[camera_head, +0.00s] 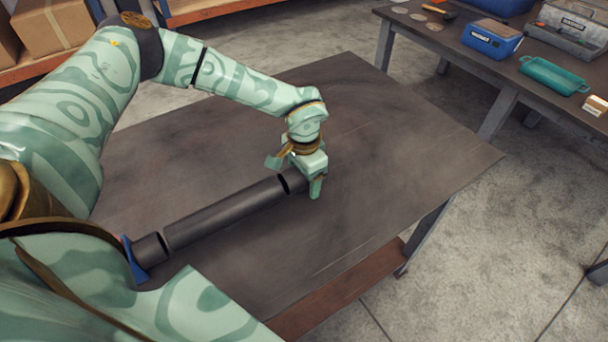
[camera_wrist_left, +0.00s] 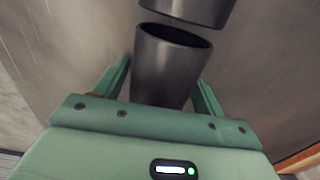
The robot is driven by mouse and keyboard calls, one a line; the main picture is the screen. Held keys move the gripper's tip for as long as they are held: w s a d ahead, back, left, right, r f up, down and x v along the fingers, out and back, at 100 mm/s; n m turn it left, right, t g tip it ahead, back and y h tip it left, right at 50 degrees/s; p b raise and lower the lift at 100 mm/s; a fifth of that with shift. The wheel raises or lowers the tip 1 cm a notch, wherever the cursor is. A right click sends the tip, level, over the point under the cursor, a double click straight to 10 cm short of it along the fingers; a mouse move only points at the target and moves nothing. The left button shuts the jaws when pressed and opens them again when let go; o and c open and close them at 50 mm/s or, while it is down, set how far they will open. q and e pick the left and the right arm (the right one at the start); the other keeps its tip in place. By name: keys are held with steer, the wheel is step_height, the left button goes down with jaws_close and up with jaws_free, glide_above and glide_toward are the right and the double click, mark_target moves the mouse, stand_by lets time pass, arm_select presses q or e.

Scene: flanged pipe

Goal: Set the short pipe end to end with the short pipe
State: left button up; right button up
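A dark grey pipe line lies slantwise on the table in the head view: a long middle pipe (camera_head: 225,213), a short pipe (camera_head: 152,248) at its lower left end and another short pipe (camera_head: 292,181) at its upper right end. Narrow gaps show at both joints. My left gripper (camera_head: 296,174) is over the upper right short pipe, fingers apart on either side of it. The left wrist view shows this short pipe (camera_wrist_left: 165,75) between the fingers, its open end facing another pipe (camera_wrist_left: 192,8) across a gap. My right gripper is not in view.
A blue piece (camera_head: 133,260) stands at the lower left end, partly hidden by my arm. The table (camera_head: 400,160) is clear to the right. A second table at the back right holds a blue box (camera_head: 491,38), a teal tray (camera_head: 553,76) and a toolbox (camera_head: 572,25).

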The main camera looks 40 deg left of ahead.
arm_select(q)
step_height(320, 180, up, 8)
steer(key=p, duration=0.2)
steer(key=shift+f+p, duration=0.1)
steer(key=shift+p, duration=0.25)
stand_by(0.5)
